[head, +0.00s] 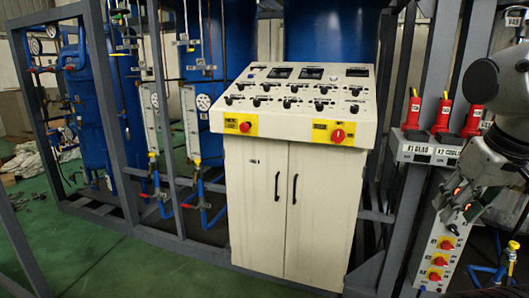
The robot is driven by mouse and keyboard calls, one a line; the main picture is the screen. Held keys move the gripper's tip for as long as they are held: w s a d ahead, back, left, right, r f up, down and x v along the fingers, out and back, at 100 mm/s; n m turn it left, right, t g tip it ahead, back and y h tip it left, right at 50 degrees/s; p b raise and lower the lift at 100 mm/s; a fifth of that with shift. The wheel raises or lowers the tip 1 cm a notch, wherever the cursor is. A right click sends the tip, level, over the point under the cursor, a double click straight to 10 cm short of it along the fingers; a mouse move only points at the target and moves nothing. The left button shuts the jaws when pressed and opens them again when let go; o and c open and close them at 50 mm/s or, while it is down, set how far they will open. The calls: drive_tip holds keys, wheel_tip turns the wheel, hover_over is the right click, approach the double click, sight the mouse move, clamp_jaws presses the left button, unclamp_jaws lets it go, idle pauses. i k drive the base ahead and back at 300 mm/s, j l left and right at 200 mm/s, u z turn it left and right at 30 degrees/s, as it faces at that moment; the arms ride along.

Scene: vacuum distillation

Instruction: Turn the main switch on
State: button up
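The white control console (293,155) stands in the middle. The labels are too small to read, so I cannot tell which is the main switch. My gripper (463,192) is in front of this panel's upper part, above the red knobs. Its fingers are dark and unclear.
Grey frame posts (440,60) stand between console and panel. Blue tanks (330,30) and pipes are behind. Green floor (130,265) is clear at the front left.

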sight(338, 136)
drive_tip(key=i+l+u, duration=0.1)
drive_tip(key=l+u, duration=0.15)
drive_tip(key=l, duration=0.55)
drive_tip(key=l+u, duration=0.25)
drive_tip(key=l, duration=0.6)
drive_tip(key=i, duration=0.05)
